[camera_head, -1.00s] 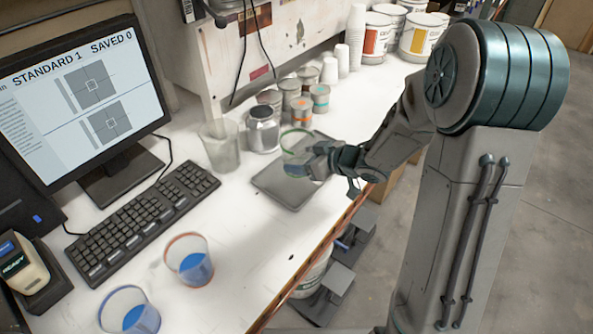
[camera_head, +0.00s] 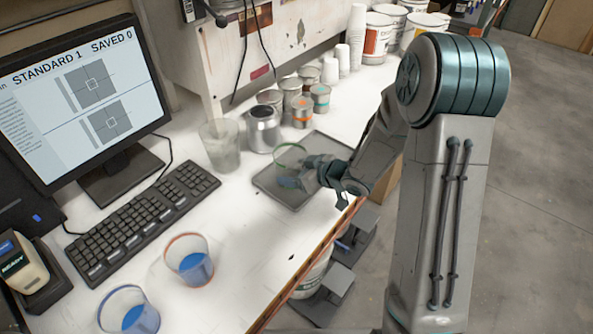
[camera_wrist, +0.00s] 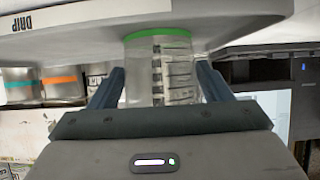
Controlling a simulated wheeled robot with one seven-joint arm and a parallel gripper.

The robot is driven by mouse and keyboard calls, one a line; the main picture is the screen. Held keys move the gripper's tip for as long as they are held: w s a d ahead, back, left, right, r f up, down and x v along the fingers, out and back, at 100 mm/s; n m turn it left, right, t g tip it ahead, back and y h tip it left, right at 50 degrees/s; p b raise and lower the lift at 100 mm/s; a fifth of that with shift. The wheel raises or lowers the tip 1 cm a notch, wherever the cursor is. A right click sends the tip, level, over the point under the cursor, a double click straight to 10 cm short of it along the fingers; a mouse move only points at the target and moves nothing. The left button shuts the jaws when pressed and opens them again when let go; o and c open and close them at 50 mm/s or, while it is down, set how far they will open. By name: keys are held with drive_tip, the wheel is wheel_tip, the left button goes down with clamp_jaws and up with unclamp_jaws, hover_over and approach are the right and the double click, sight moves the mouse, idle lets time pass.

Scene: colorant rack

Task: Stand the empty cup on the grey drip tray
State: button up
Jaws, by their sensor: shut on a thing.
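The empty cup (camera_head: 289,161) is clear with a green rim and appears upright in the head view. It is over the far part of the grey drip tray (camera_head: 309,193), a flat dark tray near the bench's right edge. My gripper (camera_head: 302,178) comes from the right and is shut on the cup's side. In the wrist view the picture is upside down. There the cup (camera_wrist: 143,75) sits between both fingers, close to the tray (camera_wrist: 90,26) marked DRIP. I cannot tell whether the cup's base touches the tray. The fingers hide part of the cup.
A cloudy beaker (camera_head: 220,146) and a metal can (camera_head: 263,130) stand behind the tray, with several small cans beyond. A keyboard (camera_head: 143,222) lies left. Two cups with blue liquid (camera_head: 189,261) (camera_head: 130,311) stand in front. Bench between them and the tray is clear.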

drive_tip(key=o, duration=1)
drive_tip(key=shift+f, duration=0.1)
drive_tip(key=shift+r+p, duration=0.3)
drive_tip(key=s+d+r+m+t+h, duration=0.1)
drive_tip(key=s+d+r+m+h, duration=0.1)
drive_tip(key=s+d+r+h, duration=0.25)
drive_tip(key=s+d+r+m+h, duration=0.1)
drive_tip(key=d+r+m+h, duration=0.15)
drive_tip(key=d+r, duration=0.4)
drive_tip(key=s+d+r+m+t+h, duration=0.1)
drive_tip(key=s+d+r+m+h, duration=0.2)
drive_tip(key=d, duration=0.5)
drive_tip(key=s+a+g, duration=0.1)
drive_tip(key=s+g, duration=0.1)
drive_tip(key=s, duration=0.3)
drive_tip(key=s+a+r+m+g, duration=0.1)
drive_tip(key=s+a+g, duration=0.1)
drive_tip(key=s, duration=0.4)
drive_tip(key=s+a+r+m+g, duration=0.1)
drive_tip(key=s+g, duration=0.1)
drive_tip(key=s, duration=0.4)
drive_tip(key=shift+s+a+r+m+y, duration=0.1)
drive_tip(key=shift+s+a+m+y, duration=0.1)
drive_tip(key=shift+a+m+y, duration=0.1)
